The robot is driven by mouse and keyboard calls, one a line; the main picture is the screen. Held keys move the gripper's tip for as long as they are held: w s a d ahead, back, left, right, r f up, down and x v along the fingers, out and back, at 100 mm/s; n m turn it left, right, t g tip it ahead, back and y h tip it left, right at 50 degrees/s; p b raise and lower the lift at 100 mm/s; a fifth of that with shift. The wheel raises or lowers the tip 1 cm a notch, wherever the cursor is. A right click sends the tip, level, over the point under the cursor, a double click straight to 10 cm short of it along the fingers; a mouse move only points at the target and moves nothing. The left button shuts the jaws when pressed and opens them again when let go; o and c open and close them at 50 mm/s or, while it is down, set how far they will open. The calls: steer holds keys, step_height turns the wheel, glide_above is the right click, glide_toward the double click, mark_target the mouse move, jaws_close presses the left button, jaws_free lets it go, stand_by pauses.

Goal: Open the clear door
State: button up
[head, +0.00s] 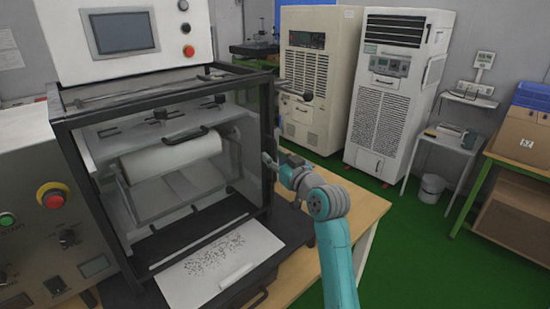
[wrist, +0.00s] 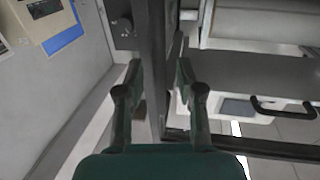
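The machine has a dark-framed front (head: 70,150), and its inside shows through it. The clear pane itself is hard to make out, and I cannot tell whether the door is shut. My gripper (head: 273,165) is at the right front upright of this frame, about mid-height. In the wrist view my gripper (wrist: 158,75) has its two fingers apart, with a dark upright (wrist: 153,45) between them. I cannot tell whether either finger touches it. A black curved handle (head: 183,137) shows at the white roller inside, and a black handle (wrist: 282,109) shows at the right of the wrist view.
A lever with a black knob (head: 307,95) sticks out at the frame's top right. A white speckled sheet (head: 220,262) lies at the front. A control box with a red button (head: 53,198) stands at left. The wooden table (head: 355,198) is bare at right; green floor lies beyond.

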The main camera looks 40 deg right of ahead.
steer(key=shift+w, duration=0.1)
jaws_close()
